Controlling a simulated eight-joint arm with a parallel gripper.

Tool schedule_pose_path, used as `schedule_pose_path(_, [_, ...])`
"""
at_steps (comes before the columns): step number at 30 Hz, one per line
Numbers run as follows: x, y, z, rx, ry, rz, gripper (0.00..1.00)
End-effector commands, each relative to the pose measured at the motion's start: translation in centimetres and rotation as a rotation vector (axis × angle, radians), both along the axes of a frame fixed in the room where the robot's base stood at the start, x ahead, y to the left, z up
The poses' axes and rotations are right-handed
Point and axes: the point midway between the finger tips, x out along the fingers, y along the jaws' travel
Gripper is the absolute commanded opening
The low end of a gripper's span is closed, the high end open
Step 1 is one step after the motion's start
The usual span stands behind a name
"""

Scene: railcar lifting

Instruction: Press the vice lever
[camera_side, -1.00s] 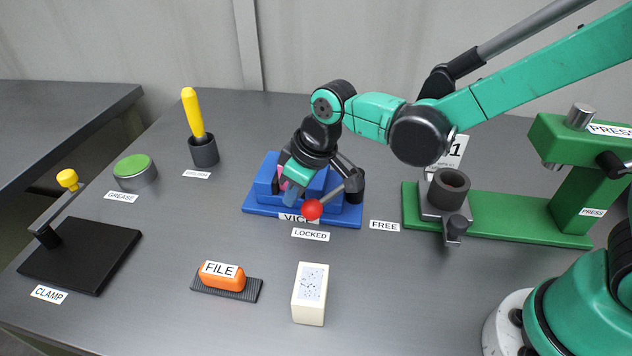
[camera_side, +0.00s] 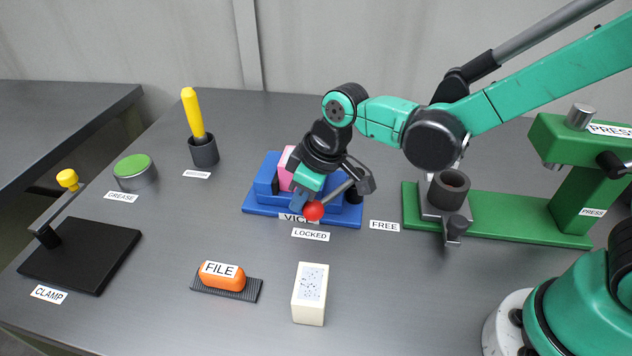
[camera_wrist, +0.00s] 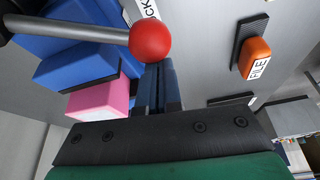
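The blue vice (camera_side: 347,214) stands on the table with a pink block (camera_side: 286,172) in its jaws. Its lever is a grey rod ending in a red ball (camera_side: 314,210), on the side of the LOCKED label (camera_side: 310,234). My gripper (camera_side: 297,206) is just left of the red ball, low over the front of the vice. In the wrist view the blue fingers (camera_wrist: 158,72) are together with nothing between them. The red ball (camera_wrist: 151,40) is just past their tips there; whether they touch it I cannot tell. The pink block (camera_wrist: 98,100) shows beside the fingers.
The FREE label (camera_side: 384,225) lies right of the vice, near the green press base (camera_side: 510,217). An orange file (camera_side: 222,276) and a cream block (camera_side: 310,293) lie in front. A yellow-handled tool (camera_side: 194,114), grease tin (camera_side: 135,173) and clamp (camera_side: 82,255) are at left.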

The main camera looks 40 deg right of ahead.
Motion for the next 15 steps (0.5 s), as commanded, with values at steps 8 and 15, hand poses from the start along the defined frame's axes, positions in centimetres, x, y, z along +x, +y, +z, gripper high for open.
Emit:
schedule_pose_path(8, [-1.0, -0.1, 0.0, 0.000, 0.001, 0.083, 0.00])
schedule_pose_path(15, [-3.1, -0.7, 0.0, 0.000, 0.000, 0.262, 0.00])
